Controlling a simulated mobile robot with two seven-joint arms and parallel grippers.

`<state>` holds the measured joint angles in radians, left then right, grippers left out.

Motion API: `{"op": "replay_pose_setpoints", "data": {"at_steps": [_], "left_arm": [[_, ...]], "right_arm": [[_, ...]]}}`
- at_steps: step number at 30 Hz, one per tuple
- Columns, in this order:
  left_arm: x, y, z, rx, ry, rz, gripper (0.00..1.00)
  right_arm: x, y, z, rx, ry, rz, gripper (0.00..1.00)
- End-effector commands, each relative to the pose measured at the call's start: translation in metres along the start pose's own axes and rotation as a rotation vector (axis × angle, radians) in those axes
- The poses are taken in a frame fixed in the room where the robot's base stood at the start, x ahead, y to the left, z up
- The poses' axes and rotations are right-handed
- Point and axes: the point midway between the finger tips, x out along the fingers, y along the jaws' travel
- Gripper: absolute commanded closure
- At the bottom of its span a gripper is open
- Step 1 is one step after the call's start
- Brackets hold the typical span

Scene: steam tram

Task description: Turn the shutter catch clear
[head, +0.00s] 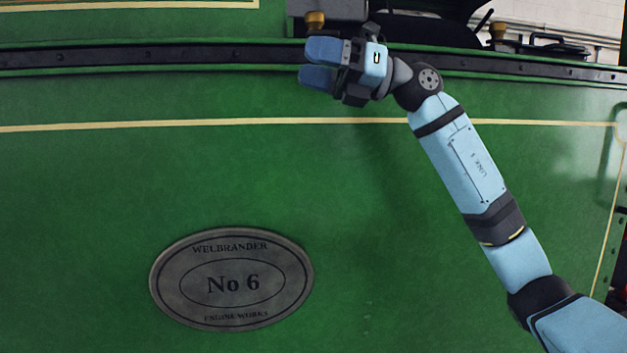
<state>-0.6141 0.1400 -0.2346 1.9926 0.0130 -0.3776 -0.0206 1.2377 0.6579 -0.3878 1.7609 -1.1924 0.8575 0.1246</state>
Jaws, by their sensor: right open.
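My right gripper (307,63) is at the upper middle of the head view, in front of the dark rail, with its blue fingers pointing left. The fingers are apart and nothing shows between them. A small brass knob (315,19) on a dark box stands just above the fingers. I cannot tell whether this knob belongs to the shutter catch, and no other part is clearly a catch. The gripper hides part of the rail and box. My left gripper is not in view.
The green tram side (110,200) fills most of the view. A dark riveted rail (150,56) crosses its top. An oval plate (232,280) reading "No 6" sits lower left. Another brass fitting (497,33) and dark pipework stand at upper right. Space before the panel's left is clear.

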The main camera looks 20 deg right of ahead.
Motion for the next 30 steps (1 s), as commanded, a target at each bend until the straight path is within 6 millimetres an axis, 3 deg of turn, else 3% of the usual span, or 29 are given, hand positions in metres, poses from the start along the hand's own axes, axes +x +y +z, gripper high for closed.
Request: {"op": "replay_pose_setpoints", "data": {"at_steps": [13,30], "left_arm": [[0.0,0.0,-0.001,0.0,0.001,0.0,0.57],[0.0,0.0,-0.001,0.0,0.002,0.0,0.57]], "right_arm": [[0.007,-0.036,-0.068,0.349,-0.323,0.189,0.37],[-0.026,-0.091,-0.144,0.784,-0.736,0.219,0.37]]}}
